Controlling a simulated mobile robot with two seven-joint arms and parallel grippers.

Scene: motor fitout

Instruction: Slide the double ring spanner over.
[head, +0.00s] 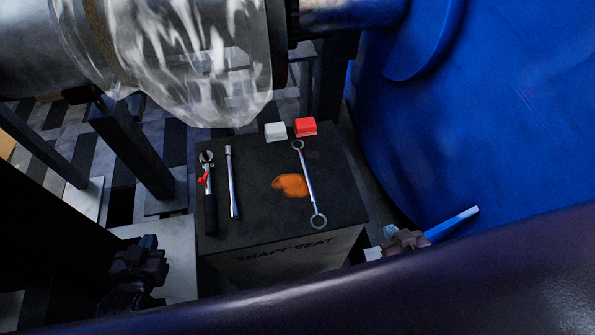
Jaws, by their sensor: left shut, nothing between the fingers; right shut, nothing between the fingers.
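The double ring spanner (309,184) lies on top of the dark block marked "SHAFT SEAT" (262,222), on its right part. It is a slim silver bar with a ring at each end, one ring at the back and the other near the front edge. My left gripper (149,246) is shut and empty, in shadow to the left of the block and apart from the spanner. My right gripper (381,243) is shut and empty, just right of the block's front right corner and apart from the spanner. The dark foreground surface hides part of the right arm.
A tool with a red part (208,190) and a slim silver bar (233,184) lie on the block's left. An orange patch (290,185) is beside the spanner. White (275,131) and red (305,127) pieces sit at the back. A large blue casing (480,120) rises right.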

